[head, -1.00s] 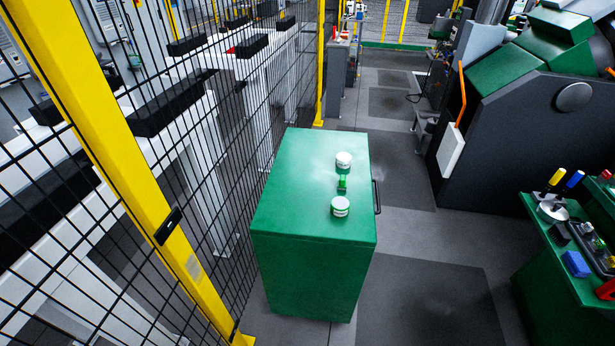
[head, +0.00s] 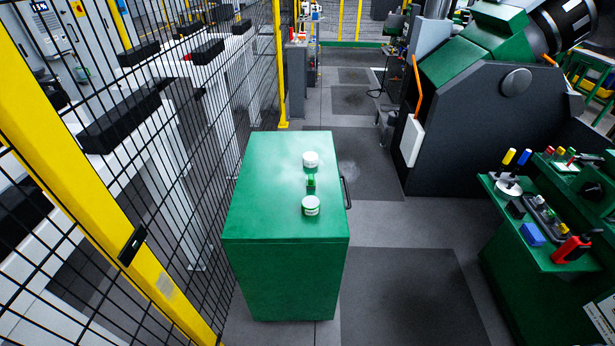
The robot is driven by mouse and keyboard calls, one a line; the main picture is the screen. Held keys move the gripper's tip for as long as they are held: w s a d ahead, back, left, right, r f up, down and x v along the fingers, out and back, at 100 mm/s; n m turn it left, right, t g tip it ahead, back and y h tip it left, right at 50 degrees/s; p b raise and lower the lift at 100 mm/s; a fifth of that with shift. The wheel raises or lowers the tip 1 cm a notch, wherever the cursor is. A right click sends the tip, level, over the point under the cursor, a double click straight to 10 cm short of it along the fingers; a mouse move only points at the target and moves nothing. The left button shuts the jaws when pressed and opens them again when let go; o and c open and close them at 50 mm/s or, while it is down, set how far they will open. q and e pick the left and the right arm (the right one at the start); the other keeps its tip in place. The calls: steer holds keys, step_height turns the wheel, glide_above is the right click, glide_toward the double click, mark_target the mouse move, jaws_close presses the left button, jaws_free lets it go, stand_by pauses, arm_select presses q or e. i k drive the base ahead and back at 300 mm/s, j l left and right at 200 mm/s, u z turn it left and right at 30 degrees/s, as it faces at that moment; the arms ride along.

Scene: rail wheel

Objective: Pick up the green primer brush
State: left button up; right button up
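A small green object (head: 310,183) stands on top of the green cabinet (head: 262,190), between two white jars; it may be the primer brush, but it is too small to make out its shape. One white round jar (head: 311,159) is behind it and another white jar (head: 311,206) with a green-marked side is in front of it. All three are near the right side of the cabinet top. Neither of my grippers shows in the head view.
A yellow-framed mesh fence (head: 75,180) runs close along the cabinet's left. A green workbench (head: 520,250) with tools, a blue block (head: 531,234) and a red-and-black tool (head: 572,247) stands at right. A large dark machine (head: 490,130) stands behind it. Grey floor (head: 400,290) is clear between cabinet and bench.

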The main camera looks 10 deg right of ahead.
mark_target(310, 183)
steer(key=u, duration=0.25)
steer(key=i+l+u, duration=0.3)
steer(key=l, duration=0.3)
steer(key=l+u, duration=0.35)
steer(key=l, duration=0.2)
steer(key=i+l+u, duration=0.1)
steer(key=l+u, duration=0.2)
steer(key=l, duration=0.9)
